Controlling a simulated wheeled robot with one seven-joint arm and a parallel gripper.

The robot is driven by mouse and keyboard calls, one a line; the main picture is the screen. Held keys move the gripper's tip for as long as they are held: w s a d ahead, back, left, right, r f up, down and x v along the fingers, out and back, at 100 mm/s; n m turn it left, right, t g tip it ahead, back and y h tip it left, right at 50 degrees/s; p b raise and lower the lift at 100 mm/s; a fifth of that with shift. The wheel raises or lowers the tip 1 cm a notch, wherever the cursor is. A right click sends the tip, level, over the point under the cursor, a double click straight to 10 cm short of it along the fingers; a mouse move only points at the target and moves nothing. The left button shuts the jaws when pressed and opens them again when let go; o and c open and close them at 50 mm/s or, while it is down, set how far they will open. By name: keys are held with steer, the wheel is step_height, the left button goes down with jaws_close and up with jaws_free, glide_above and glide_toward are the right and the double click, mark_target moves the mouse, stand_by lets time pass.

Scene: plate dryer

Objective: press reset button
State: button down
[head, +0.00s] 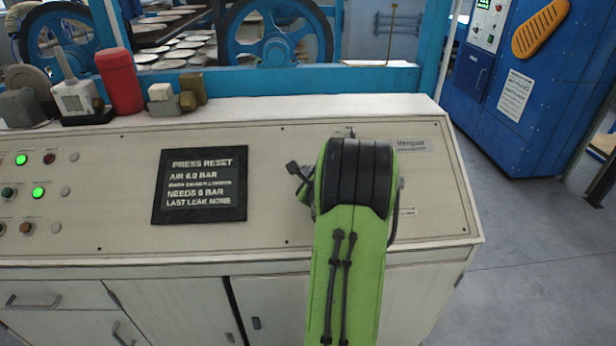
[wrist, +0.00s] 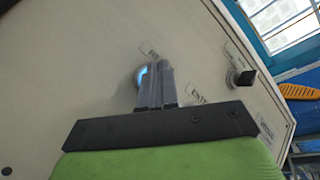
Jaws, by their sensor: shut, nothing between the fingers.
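In the wrist view my gripper (wrist: 156,72) is shut and empty, its fingers pointing at the cream panel. A round button with a blue glow (wrist: 141,75) sits at the fingertips, partly hidden behind them; I cannot tell whether they touch it. A small label above it is too blurred to read with certainty. In the head view my green arm covers this part of the panel, so the button and fingertips are hidden. The black display (head: 200,186) on the console reads "PRESS RESET", "AIR 6.0 BAR", "NEEDS 6 BAR" and "LAST LEAK NONE".
A black knob (wrist: 241,78) sticks out to the right of the fingers. Green-lit buttons (head: 38,192) and other small buttons are at the console's left. A red cylinder (head: 119,80) stands on the ledge. A blue cabinet (head: 522,85) stands back right, with open floor before it.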

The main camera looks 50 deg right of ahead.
steer(key=shift+w+d+f, duration=0.15)
steer(key=shift+f, duration=0.2)
stand_by(0.7)
steer(key=shift+r, duration=0.1)
steer(key=shift+s+a+r, duration=0.3)
steer(key=shift+r, duration=0.35)
steer(key=shift+s+a+r+p, duration=0.3)
steer(key=shift+r+p, duration=0.15)
steer(key=shift+r, duration=0.25)
steer(key=shift+s+a+r+p, duration=0.25)
steer(key=shift+a+r+p, duration=0.15)
steer(key=shift+r, duration=0.35)
steer(key=shift+s+a+r+p, duration=0.3)
steer(key=shift+r+p, duration=0.2)
steer(key=shift+r, duration=0.2)
